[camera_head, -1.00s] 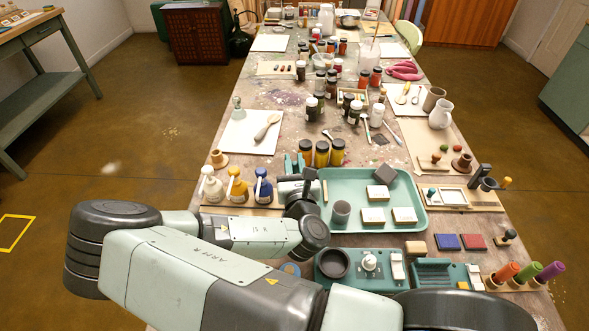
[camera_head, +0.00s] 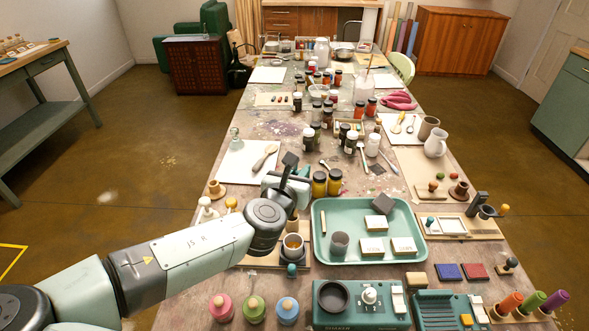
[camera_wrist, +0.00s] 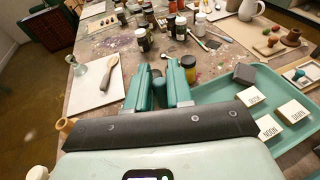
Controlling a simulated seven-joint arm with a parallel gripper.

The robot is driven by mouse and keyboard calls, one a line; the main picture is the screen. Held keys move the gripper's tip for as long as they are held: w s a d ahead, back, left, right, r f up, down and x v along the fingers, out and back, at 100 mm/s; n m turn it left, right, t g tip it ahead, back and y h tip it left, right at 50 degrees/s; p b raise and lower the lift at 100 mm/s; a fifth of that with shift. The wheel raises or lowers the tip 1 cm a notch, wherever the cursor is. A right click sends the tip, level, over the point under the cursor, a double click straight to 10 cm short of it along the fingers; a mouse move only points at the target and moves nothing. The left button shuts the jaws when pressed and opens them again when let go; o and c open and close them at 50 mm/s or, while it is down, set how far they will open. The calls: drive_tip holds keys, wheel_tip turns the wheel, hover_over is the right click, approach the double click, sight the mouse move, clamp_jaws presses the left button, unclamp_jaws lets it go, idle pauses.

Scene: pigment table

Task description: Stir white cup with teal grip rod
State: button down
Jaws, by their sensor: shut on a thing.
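A small pale cup (camera_head: 293,247) with orange-brown contents stands on a wooden board left of the tray; I take it as the white cup. A teal round knob (camera_head: 292,269) shows just in front of it; I cannot tell whether it belongs to the rod. My gripper (camera_head: 285,180) is beyond and above the cup, apart from it. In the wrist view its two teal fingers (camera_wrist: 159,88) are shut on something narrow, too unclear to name. No rod can be made out clearly.
A green tray (camera_head: 320,252) with a grey cup (camera_head: 340,243) and labelled blocks lies to the right. Pink, green and blue jars (camera_head: 254,309) stand at the front. A white board (camera_head: 240,165) with a spoon lies beyond, left.

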drive_tip(key=s+d+r+m+g+h, duration=0.1)
drive_tip(key=s+r+m+g+h, duration=0.1)
drive_tip(key=s+m+g+h, duration=0.2)
wheel_tip(320, 180, down, 10)
drive_tip(key=shift+d, duration=0.15)
idle(1.2)
